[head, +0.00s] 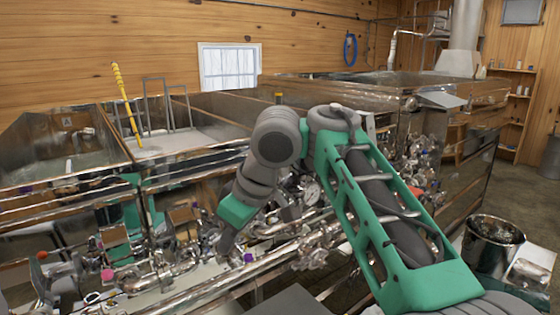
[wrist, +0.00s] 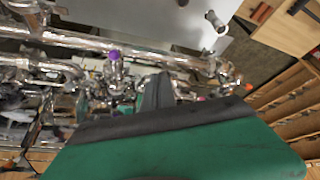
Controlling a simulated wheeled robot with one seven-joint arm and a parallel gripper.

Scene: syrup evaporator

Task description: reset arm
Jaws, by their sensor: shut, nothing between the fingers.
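My arm, grey and green, reaches up from the lower right of the head view and bends down at the elbow toward the evaporator's pipework. My gripper (head: 226,240) hangs low in front of the steel evaporator (head: 205,158), close to its pipes and valves. In the wrist view my gripper (wrist: 155,92) shows dark fingers beyond a green housing; they are shut and hold nothing. The fingers point toward the pipes (wrist: 75,42); whether they touch any cannot be told.
A purple-capped fitting (wrist: 114,55) is close by the fingers. A yellow stick (head: 126,100) stands in the open pan at left. A steel bucket (head: 491,245) stands at the lower right. A window (head: 229,66) is in the back wall. Open floor shows at the right.

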